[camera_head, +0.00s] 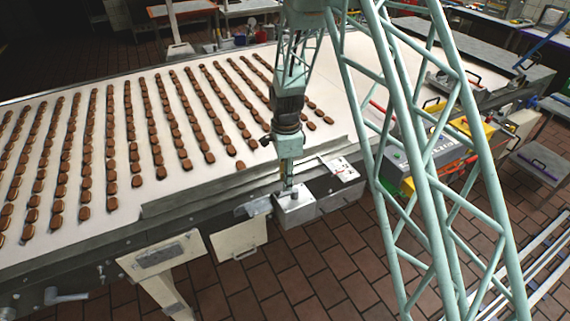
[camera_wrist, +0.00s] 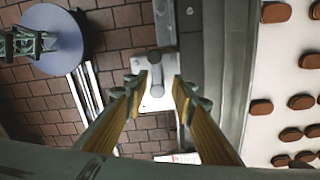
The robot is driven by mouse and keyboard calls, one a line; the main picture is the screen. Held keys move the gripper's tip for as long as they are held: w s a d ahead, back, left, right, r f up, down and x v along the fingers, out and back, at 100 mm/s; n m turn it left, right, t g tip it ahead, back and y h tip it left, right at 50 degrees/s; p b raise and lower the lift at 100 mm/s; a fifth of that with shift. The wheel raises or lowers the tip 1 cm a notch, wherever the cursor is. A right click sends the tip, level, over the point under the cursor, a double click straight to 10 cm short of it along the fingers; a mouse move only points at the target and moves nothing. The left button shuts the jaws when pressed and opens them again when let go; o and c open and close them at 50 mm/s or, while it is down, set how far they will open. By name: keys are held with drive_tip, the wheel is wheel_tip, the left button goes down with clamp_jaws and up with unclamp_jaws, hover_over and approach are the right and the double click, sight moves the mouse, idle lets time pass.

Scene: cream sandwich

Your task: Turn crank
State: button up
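The crank (camera_wrist: 154,65) is a grey bar with a rounded knob, on a pale metal box (camera_head: 297,212) at the conveyor's near side. The box's light face also shows in the wrist view (camera_wrist: 158,101). My gripper (camera_head: 289,183) points down over the box, and in the head view it hides most of the crank. In the wrist view my gripper (camera_wrist: 160,88) is open, with its yellow-padded fingers apart on either side of the crank knob. I see no finger closed on it, and I cannot tell whether the fingertips reach down to the knob's height.
A wide pale conveyor (camera_head: 80,150) carries rows of brown biscuits (camera_head: 137,181). Its metal guard rail (camera_head: 200,190) runs beside the box. A card with red marks (camera_head: 341,168) lies right of the box. A yellow and grey machine (camera_head: 430,150) stands further right. Tiled floor (camera_head: 260,280) is open in front.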

wheel_tip(320, 180, up, 8)
drive_tip(key=shift+r+b, duration=0.25)
drive_tip(key=shift+b, duration=0.15)
idle(0.3)
